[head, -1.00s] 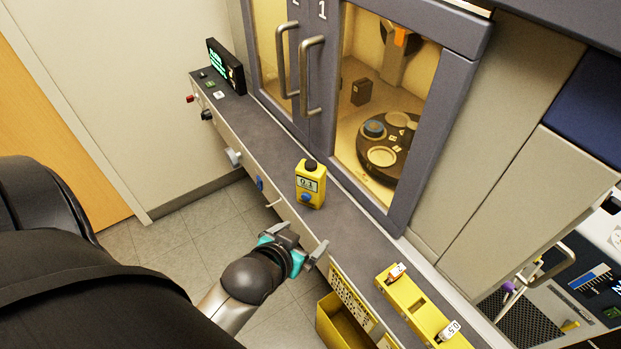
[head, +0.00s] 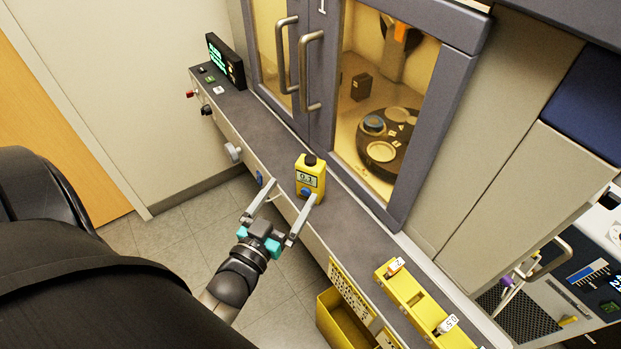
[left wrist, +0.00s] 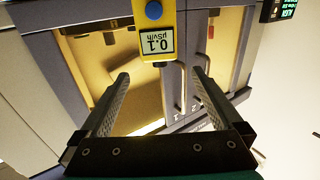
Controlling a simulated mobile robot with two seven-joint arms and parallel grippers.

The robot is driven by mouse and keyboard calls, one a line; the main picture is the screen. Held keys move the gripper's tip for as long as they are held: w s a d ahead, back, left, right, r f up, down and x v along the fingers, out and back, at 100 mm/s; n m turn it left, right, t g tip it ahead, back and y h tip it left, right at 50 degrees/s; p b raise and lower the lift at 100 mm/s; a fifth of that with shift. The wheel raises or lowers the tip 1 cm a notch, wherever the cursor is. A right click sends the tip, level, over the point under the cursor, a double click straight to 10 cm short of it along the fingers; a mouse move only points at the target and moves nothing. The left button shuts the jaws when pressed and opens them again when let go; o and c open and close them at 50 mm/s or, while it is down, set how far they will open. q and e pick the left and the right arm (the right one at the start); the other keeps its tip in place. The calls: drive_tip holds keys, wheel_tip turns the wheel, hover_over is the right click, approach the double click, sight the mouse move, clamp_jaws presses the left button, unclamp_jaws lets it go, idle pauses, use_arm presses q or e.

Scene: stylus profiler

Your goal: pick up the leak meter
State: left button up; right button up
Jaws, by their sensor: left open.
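The leak meter (head: 311,178) is a yellow handheld box with a black top knob, a small display and a blue button. It stands upright on the grey ledge in front of the cabinet doors. My left gripper (head: 293,191) is open and empty just in front of it, fingers pointing toward it. The right-hand finger's tip overlaps the meter's lower front in the head view; I cannot tell if they touch. In the left wrist view the meter (left wrist: 155,30) shows its display, reading 0.1, beyond and between the two spread fingers (left wrist: 160,74). My right gripper is not in view.
A yellow holder (head: 415,300) with small labelled items lies on the ledge (head: 352,225) at right. A yellow bin (head: 340,322) hangs below. Cabinet door handles (head: 310,75) stick out behind the meter. A black display (head: 226,62) stands at the ledge's far left end.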

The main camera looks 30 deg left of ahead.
sight(310, 171)
use_arm(q)
drive_tip(key=w+a, duration=0.1)
drive_tip(key=w, duration=1.2)
drive_tip(key=shift+a, duration=0.3)
clamp_jaws()
idle(0.4)
drive_tip(key=shift+w, duration=0.1)
